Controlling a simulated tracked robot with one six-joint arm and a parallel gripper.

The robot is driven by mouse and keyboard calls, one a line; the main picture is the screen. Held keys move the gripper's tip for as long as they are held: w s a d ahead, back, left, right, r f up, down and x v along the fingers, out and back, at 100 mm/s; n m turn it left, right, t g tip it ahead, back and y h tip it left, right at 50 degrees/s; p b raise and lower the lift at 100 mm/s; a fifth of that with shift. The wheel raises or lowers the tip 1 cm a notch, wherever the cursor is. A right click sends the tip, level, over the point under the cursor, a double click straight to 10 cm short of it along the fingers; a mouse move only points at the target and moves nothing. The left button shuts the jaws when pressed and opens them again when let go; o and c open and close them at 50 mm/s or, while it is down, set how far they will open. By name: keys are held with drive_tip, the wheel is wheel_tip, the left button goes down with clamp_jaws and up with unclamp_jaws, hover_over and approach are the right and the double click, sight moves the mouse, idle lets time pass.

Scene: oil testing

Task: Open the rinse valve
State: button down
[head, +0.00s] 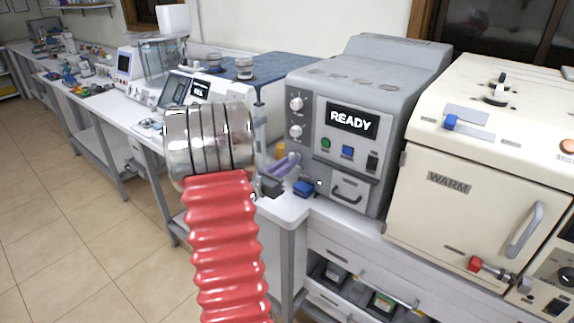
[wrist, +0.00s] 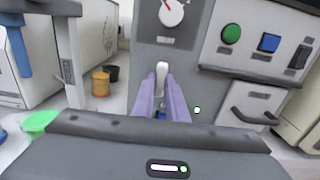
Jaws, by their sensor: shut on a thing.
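The rinse valve appears to be the small pale lever (wrist: 162,68) low on the dark left panel of the grey machine. In the wrist view it stands upright, below a round dial. My gripper (wrist: 161,84) has its two purple fingers around the lever, shut on it; the fingers hide its lower part. In the head view the purple fingers (head: 283,166) reach the machine's lower left corner, and the lever is small and hard to make out there.
The grey machine (head: 410,88) shows READY, with green and blue buttons and a drawer handle. A cream oven marked WARM (head: 455,185) stands to its right. An orange cup (wrist: 101,83) stands left of the fingers.

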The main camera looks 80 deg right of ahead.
drive_tip(key=c, duration=1.8)
unclamp_jaws()
drive_tip(key=shift+o, duration=0.2)
drive_tip(key=v, duration=1.3)
drive_tip(key=shift+w+a, duration=0.25)
drive_tip(key=shift+a, duration=0.05)
drive_tip(key=shift+f, duration=0.1)
